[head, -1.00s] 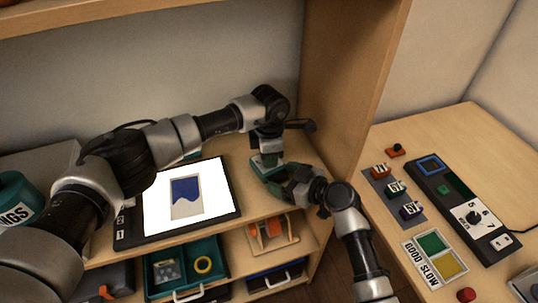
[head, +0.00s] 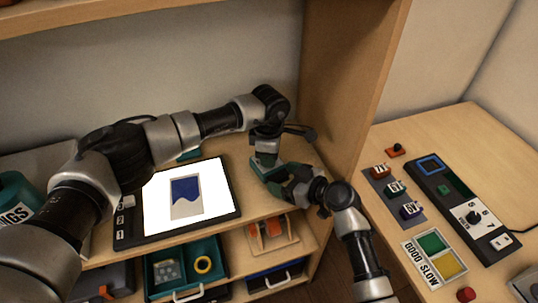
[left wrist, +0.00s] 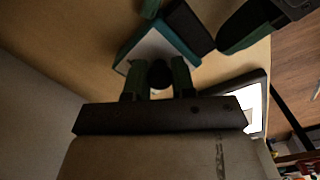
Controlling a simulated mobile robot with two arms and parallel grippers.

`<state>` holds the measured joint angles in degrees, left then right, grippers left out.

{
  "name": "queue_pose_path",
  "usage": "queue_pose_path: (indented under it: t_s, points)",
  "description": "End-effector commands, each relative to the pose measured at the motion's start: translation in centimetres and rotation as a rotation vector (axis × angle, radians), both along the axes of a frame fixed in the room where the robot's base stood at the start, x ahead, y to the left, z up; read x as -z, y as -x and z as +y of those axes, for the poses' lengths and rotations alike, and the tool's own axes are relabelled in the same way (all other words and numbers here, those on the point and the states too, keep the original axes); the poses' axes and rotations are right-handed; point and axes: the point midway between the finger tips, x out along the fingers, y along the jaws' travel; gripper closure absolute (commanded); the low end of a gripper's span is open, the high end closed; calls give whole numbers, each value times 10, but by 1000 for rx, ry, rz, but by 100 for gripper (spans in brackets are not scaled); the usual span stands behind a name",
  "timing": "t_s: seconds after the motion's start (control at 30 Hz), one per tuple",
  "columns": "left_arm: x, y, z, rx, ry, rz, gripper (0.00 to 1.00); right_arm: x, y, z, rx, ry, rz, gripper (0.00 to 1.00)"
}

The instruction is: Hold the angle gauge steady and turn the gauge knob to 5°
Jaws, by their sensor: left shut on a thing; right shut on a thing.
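The angle gauge is a teal block with a pale face, best seen in the left wrist view (left wrist: 158,48). In the head view it is mostly hidden between my grippers at the right end of the shelf. My left gripper (head: 266,155) points down from above. In the left wrist view its green fingers (left wrist: 157,82) are shut on the dark round gauge knob (left wrist: 159,72). My right gripper (head: 272,177) reaches in from the right and is shut on the gauge body; its contact is partly hidden. The scale and the knob's angle cannot be read.
A tablet with a bright screen (head: 187,203) lies left of the grippers on the shelf. A wooden side panel (head: 352,90) stands close on the right. Beyond it, a table holds a control box with a dial (head: 473,217). Bins (head: 187,262) sit below.

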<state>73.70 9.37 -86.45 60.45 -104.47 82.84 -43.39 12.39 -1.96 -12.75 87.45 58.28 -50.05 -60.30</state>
Motion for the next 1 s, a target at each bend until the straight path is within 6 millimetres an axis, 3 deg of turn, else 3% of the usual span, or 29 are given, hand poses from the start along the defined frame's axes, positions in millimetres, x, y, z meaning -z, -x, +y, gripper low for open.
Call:
queue_pose_path:
  t_s: [0.07, 0.1, 0.27, 0.53, 0.67, 1.0]
  points:
    - [-1, 2, -4, 6, 7, 2, 99, 0, 1, 2, -4, -1, 1, 37]
    - [-1, 2, -4, 5, 7, 2, 74, 0, 1, 2, -4, -1, 1, 37]
    - [0, 1, -3, 3, 5, 1, 49, 0, 1, 1, -3, -1, 1, 37]
    - [-1, 0, -1, 0, 2, 0, 49, 0, 0, 1, -1, 0, -1, 37]
    - [-10, 0, -1, 0, 1, -2, 49, 0, 0, 0, -1, 0, -1, 37]
    - [-78, -1, -1, 0, 2, -4, 49, 0, 0, 0, -1, 1, 0, 37]
